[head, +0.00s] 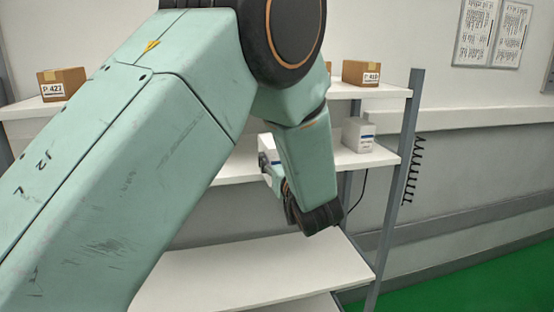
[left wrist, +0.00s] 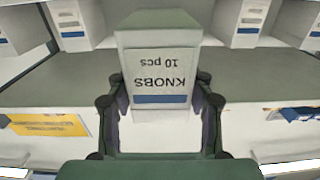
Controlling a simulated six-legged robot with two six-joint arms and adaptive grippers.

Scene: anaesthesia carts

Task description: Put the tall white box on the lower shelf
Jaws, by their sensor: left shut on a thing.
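My left gripper (head: 266,167) is shut on a white box (head: 268,143), mostly hidden behind my arm in the head view. In the left wrist view the white box (left wrist: 160,60) sits between both fingers of the left gripper (left wrist: 160,105). Its label reads "KNOBS 10 pcs", upside down in that picture, with a blue stripe. In the head view the box is at about the middle shelf's height. The lower shelf (head: 250,272) is a white board below it, and its visible part is bare. My right gripper is not in view.
Another white box (head: 358,135) stands on the middle shelf (head: 375,158) at the right. Cardboard boxes (head: 361,73) and (head: 62,84) sit on the top shelf. A grey post (head: 408,140) bounds the rack at the right, with a coiled cable (head: 410,170) beside it.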

